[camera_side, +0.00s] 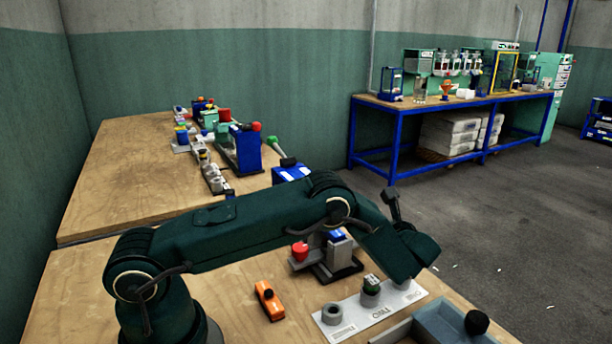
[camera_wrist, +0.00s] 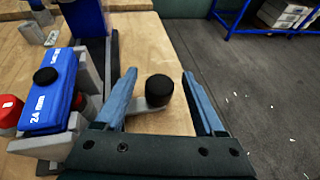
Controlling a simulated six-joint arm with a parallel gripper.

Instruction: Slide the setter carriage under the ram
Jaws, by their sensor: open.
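In the wrist view, a black knob (camera_wrist: 159,90) on a short grey arm (camera_wrist: 140,106) stands between the two fingers of my gripper (camera_wrist: 160,85). The fingers are open with space on both sides of the knob. The grey arm appears to belong to the setter carriage, but most of that part is hidden. To its left is a press with a blue block marked 24 mm (camera_wrist: 50,105) and a red knob (camera_wrist: 8,110). The press (camera_side: 340,262) also shows in the side view, partly behind my arm. I cannot make out the ram clearly. My fingers are hidden in the side view.
A grey-blue tray (camera_side: 440,318) sits at front right. More presses (camera_side: 240,148) stand on the far table.

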